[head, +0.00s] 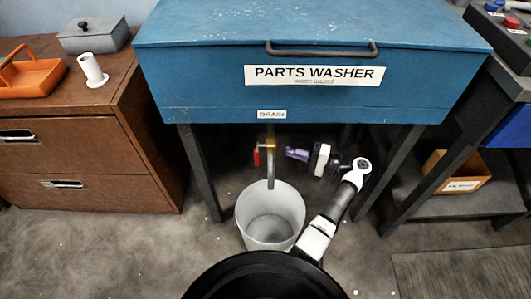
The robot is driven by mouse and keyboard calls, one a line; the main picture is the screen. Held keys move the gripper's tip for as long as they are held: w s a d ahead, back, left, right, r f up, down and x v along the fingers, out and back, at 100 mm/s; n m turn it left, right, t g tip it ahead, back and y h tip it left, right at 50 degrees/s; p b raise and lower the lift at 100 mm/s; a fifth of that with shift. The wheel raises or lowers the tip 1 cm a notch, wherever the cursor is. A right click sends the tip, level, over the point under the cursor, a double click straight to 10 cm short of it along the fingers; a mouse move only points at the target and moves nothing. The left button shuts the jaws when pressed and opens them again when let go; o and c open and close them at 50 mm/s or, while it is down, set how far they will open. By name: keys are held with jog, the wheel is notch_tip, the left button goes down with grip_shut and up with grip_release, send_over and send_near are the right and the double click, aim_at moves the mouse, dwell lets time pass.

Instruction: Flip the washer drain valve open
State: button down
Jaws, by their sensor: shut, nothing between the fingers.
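The blue parts washer (200,80) stands on dark legs with a drain label (272,114) on its lower front. Below the label is the brass drain valve (268,146) with a red handle (256,157) hanging down on its left side. A grey drain pipe (271,172) runs down from the valve toward a bucket (270,205). My gripper (288,153) is shut and empty, just to the right of the valve and pointing left at it. It appears apart from the red handle, with the valve and pipe between them.
The grey bucket stands under the pipe, close to my arm. Washer legs (201,175) stand on both sides. A brown cabinet (85,150) is at left, with an orange tray (30,78) on top. A cardboard box (455,172) sits on a low shelf at right.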

aim_at(257, 155)
jog(key=a+p, duration=0.2)
jog(key=a, duration=0.7)
jog(key=shift+s+a, duration=0.25)
jog(key=shift+s, duration=0.1)
jog(key=shift+s+a+r+p, duration=0.1)
jog(key=shift+p, duration=0.45)
